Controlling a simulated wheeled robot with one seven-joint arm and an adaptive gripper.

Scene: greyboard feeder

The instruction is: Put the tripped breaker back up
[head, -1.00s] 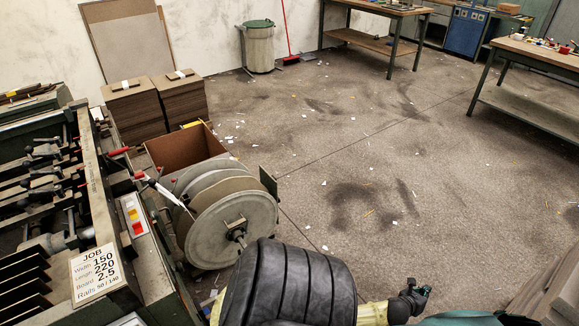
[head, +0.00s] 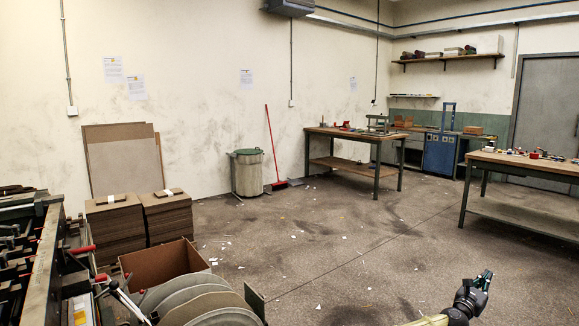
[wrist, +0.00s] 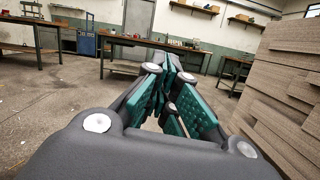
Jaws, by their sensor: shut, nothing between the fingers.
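My gripper (head: 481,283) is at the lower right of the head view, held out over open floor with nothing near it. In the wrist view my gripper (wrist: 163,75) has its green-padded fingers together and empty, pointing toward the workbenches. No breaker or breaker panel can be made out in either view. A grey box (head: 289,6) is cut off by the top edge of the head view, high on the back wall; its front cannot be read.
The feeder machine (head: 45,265) and a brown open box (head: 160,264) stand at the left. Board stacks (head: 115,230), a bin (head: 247,173) and a red broom (head: 272,140) line the wall. Workbenches (head: 345,133) stand at the back and right (head: 530,163).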

